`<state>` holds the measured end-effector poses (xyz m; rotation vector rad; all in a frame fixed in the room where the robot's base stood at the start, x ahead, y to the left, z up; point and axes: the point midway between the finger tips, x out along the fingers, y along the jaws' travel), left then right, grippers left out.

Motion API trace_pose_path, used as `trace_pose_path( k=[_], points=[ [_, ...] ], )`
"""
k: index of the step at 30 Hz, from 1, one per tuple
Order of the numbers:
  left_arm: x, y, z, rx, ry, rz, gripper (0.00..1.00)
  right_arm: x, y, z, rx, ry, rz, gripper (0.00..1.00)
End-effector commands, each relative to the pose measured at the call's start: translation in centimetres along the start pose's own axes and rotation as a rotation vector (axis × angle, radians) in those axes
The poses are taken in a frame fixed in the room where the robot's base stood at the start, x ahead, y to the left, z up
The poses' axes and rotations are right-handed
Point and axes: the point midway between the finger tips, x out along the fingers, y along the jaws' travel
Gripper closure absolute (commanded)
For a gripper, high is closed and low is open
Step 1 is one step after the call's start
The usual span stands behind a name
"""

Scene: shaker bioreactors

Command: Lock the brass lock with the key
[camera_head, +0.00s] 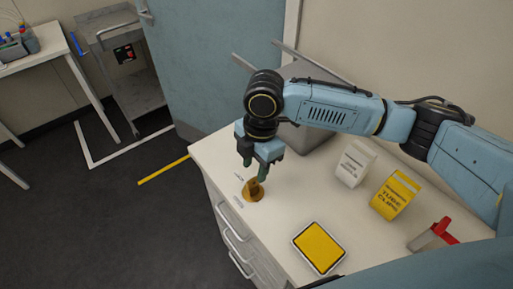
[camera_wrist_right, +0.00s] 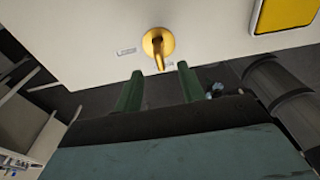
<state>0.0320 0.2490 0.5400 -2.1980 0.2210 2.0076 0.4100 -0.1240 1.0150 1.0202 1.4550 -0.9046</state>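The brass lock (camera_head: 253,192) is a round gold piece on the white counter top, near its left edge. It also shows in the right wrist view (camera_wrist_right: 152,36), with a gold part sticking out toward my gripper; I cannot tell whether this is the key. My right gripper (camera_head: 255,171) points down just above the lock and partly covers it. In the wrist view its two green fingers (camera_wrist_right: 159,71) are apart with nothing between them, and the lock's protruding part lies just beyond their tips. No separate key can be made out. My left gripper is not in view.
A yellow-topped tray (camera_head: 318,247), a white box (camera_head: 354,164), a yellow box (camera_head: 395,195) and a red-and-white item (camera_head: 433,236) stand to the right on the counter. A grey case (camera_head: 312,132) is behind my arm. Small markings (camera_head: 239,177) lie beside the lock.

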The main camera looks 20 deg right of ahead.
Motion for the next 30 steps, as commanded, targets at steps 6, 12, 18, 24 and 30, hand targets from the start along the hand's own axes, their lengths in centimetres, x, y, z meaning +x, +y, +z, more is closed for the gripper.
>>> trace_pose_path(
  k=[6, 12, 18, 24, 30],
  points=[
    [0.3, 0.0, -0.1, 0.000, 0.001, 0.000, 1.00, 3.9, -0.1, -0.1, -0.001, 0.000, -0.002, 0.60],
    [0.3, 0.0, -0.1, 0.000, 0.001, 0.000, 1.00, 5.7, 0.0, 0.0, 0.000, 0.000, -0.001, 0.60],
    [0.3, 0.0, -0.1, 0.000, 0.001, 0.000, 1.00, 6.0, 0.0, 0.0, -0.002, -0.001, 0.000, 0.60],
    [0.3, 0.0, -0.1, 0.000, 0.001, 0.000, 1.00, 6.0, 0.0, 0.0, -0.002, 0.000, 0.000, 0.67],
    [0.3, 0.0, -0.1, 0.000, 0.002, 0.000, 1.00, 6.0, 0.0, 0.0, -0.001, 0.000, 0.000, 0.93]
  ],
)
